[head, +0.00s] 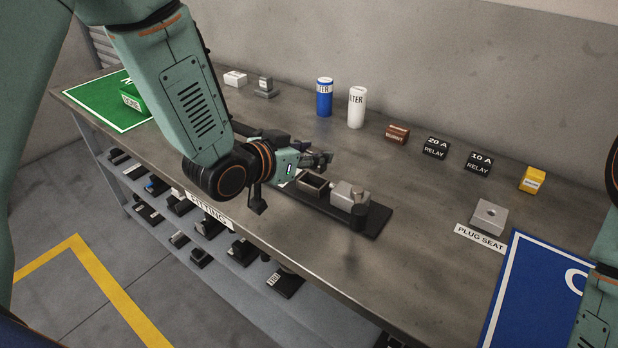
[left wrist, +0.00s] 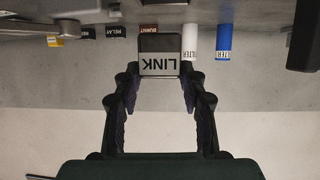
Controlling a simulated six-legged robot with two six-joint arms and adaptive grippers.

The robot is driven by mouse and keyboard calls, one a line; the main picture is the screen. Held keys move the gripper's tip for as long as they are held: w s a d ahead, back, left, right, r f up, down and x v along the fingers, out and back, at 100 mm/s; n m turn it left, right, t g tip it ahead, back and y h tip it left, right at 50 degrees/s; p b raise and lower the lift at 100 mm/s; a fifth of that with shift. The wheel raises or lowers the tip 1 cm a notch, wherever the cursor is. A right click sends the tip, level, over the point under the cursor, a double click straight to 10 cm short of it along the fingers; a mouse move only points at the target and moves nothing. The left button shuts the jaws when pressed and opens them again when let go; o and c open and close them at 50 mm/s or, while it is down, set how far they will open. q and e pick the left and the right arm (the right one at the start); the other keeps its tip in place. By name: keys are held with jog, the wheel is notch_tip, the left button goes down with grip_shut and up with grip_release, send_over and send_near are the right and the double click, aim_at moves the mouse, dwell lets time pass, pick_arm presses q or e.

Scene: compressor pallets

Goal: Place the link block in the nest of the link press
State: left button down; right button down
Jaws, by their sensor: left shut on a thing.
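The link block (left wrist: 160,54), dark with a pale label reading LINK, is between the fingertips of my left gripper (left wrist: 160,78) in the left wrist view. The label reads upside down there. In the head view my left gripper (head: 322,159) is above the bench, just behind the link press (head: 376,221). The block is hard to make out there. The press has a dark base, an open square nest (head: 313,186) that looks empty, and a silver block (head: 349,196) to its right. My right gripper is not in view; only part of that arm shows.
Behind stand a blue filter (head: 325,97), a white filter (head: 357,107), a brown block (head: 397,133), two black relays (head: 436,148) and a yellow block (head: 533,179). The plug seat (head: 489,217) and a blue mat (head: 520,290) are at right. The bench between press and plug seat is clear.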

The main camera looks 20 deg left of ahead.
aim_at(307, 184)
pick_arm(q)
jog(key=shift+w+a+f, duration=0.1)
jog(key=shift+a+f, duration=0.4)
jog(key=shift+f, duration=0.8)
jog(key=shift+d+f+b, duration=0.2)
jog(key=shift+f+b, duration=0.1)
jog(key=shift+f, duration=0.2)
jog(key=shift+d+f+b, duration=0.2)
jog(key=shift+f+b, duration=0.1)
jog(key=shift+f, duration=0.55)
jog(key=shift+a, duration=0.35)
jog(key=c, duration=1.1)
grip_release()
jog(key=shift+o, duration=0.3)
jog(key=shift+d, duration=0.25)
jog(key=shift+s+a, duration=0.2)
jog(key=shift+a, duration=0.05)
jog(key=p+v, duration=0.2)
jog(key=v, duration=0.6)
jog(key=shift+r, duration=0.15)
jog(key=shift+p+v, duration=0.8)
jog(key=shift+v, duration=0.95)
